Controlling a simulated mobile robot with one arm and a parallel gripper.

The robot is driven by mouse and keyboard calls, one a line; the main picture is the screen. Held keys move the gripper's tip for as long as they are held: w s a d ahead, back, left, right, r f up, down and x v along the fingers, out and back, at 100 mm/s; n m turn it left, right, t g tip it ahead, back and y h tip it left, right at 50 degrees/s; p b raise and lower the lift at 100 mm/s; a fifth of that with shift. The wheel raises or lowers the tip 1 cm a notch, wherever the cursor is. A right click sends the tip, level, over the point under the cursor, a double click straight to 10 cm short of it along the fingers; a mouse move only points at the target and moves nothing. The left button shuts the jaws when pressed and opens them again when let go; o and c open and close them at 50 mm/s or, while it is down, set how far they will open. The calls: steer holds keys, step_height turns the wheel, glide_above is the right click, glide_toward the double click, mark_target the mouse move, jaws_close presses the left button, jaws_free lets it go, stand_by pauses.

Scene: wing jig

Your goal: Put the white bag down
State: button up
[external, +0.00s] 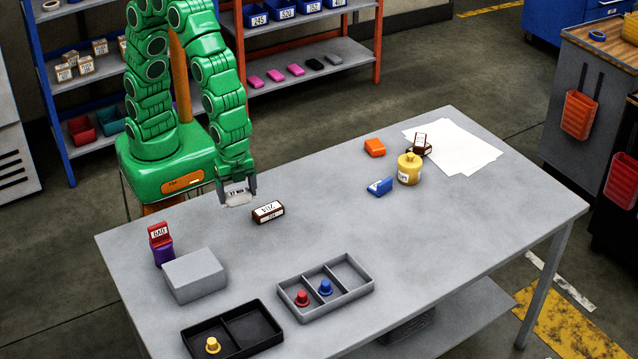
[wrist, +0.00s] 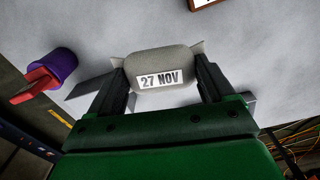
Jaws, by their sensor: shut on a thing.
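The white bag (wrist: 158,68) shows in the wrist view as a pale, pillow-shaped pouch with a "27 NOV" label. My gripper (wrist: 162,85) is shut on it, with one dark finger on each side. In the external view my gripper (external: 238,190) hangs at the table's far left edge, with the bag (external: 238,199) between its fingers. The grey table (external: 330,220) is below. I cannot tell whether the bag touches the tabletop.
A brown labelled box (external: 268,212) lies just right of my gripper. A purple-and-red item (external: 161,245) and a grey block (external: 195,276) stand nearer the front left. A divided grey tray (external: 326,289) and black tray (external: 232,331) sit at the front.

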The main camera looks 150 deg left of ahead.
steer(key=s+d+m, duration=0.3)
steer(key=s+d, duration=0.3)
steer(key=s, duration=0.2)
steer(key=w+f, duration=0.2)
steer(key=w, duration=0.2)
steer(key=w+f, duration=0.3)
steer(key=w, duration=0.1)
steer(key=w+f, duration=0.3)
steer(key=w, duration=0.1)
steer(key=shift+w+a+f, duration=0.15)
steer(key=shift+w+a, duration=0.1)
steer(key=shift+a, duration=0.15)
steer(key=shift+w+f, duration=0.65)
steer(key=shift+f, duration=1.7)
steer(key=shift+f, duration=0.15)
steer(key=o, duration=0.9)
